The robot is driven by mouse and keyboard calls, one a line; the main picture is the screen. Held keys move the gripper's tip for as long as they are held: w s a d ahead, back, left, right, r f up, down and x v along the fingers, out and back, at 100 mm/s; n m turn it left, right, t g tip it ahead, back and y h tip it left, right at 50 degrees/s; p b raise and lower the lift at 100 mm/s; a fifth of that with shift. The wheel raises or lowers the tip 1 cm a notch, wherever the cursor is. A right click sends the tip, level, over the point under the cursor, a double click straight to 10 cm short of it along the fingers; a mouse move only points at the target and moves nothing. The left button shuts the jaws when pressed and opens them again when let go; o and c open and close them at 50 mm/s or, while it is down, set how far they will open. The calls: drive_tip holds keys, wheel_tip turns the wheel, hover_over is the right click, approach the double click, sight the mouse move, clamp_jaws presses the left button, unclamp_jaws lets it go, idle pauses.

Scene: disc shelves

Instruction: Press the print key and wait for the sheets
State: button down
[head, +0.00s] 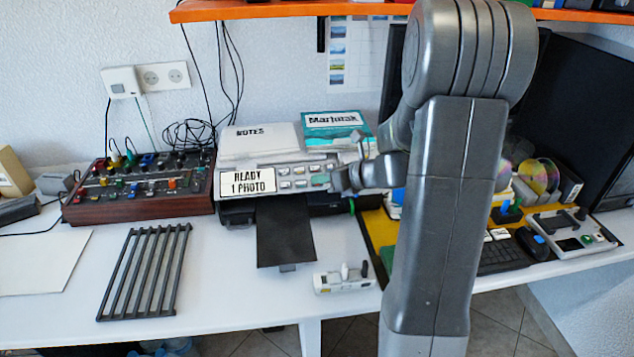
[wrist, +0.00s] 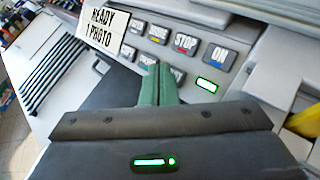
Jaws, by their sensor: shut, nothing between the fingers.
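The grey printer (head: 238,152) stands at the back of the white desk, with a sign reading READY 1 PHOTO (head: 248,181) at its front left. The sign also shows in the wrist view (wrist: 104,27). Its key panel has two rows, with a STOP key (wrist: 185,43) and an ON key (wrist: 218,55) in the upper row. A green light (wrist: 207,85) glows at the panel's right. My gripper (wrist: 160,67) is shut and empty, its green fingertips over the lower row. They partly hide keys there, so I cannot tell which is the print key or whether they touch. The black output tray (head: 285,230) holds no visible sheet.
A slatted black rack (head: 147,272) and a control box with knobs (head: 140,190) lie to the left. A small white device (head: 343,279) sits near the desk's front edge. A NOTES stack (head: 260,140) and a teal box (head: 333,123) rest on the printer. An orange shelf (head: 260,11) hangs above.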

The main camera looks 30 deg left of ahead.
drive_tip(key=shift+w+a+f, duration=0.1)
drive_tip(key=shift+w+f, duration=0.05)
drive_tip(key=shift+f, duration=0.25)
idle(0.5)
drive_tip(key=shift+s+d+r+p, duration=0.15)
drive_tip(key=shift+r+p, duration=0.15)
drive_tip(key=shift+r, duration=0.1)
drive_tip(key=shift+s+d+r+p, duration=0.1)
drive_tip(key=shift+s+r+p, duration=0.05)
drive_tip(key=shift+r+p, duration=0.15)
drive_tip(key=shift+r, duration=0.15)
